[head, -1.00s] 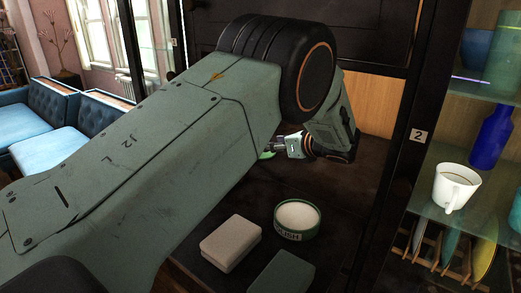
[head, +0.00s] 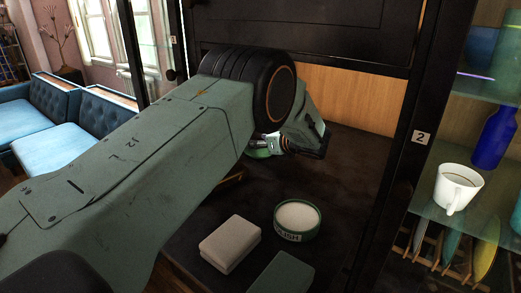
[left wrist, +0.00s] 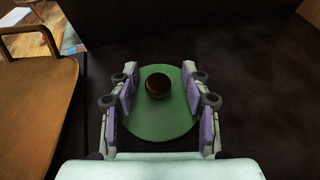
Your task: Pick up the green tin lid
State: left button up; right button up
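The green tin lid (left wrist: 150,125) is a round green disc with a dark round knob, lying flat on the dark surface in the left wrist view. Only a sliver of green (head: 258,153) shows in the head view, behind my arm. My left gripper (left wrist: 159,80) is open above the lid. Its two purple-padded fingers stand on either side of the knob, near the lid's left and right edges, with a gap to the knob. I cannot tell whether they touch the lid. My right gripper is in neither view.
An open tin (head: 297,234) with white contents stands nearer, beside a beige block (head: 230,243) and a grey-green block (head: 281,274). A brown handled object (left wrist: 35,110) lies left of the lid. Glass shelves at right hold a white mug (head: 456,188) and a blue bottle (head: 495,138).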

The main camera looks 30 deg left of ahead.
aim_at(260, 139)
pick_arm(q)
jog(key=shift+s+d+r, duration=0.1)
jog(key=shift+s+r, duration=0.15)
jog(key=shift+c, duration=1.4)
jog(key=shift+w+f, duration=0.15)
jog(key=shift+f, duration=0.05)
jog(key=c, duration=0.5)
jog(key=shift+c, duration=0.6)
grip_shut()
notch_tip(260, 139, up, 10)
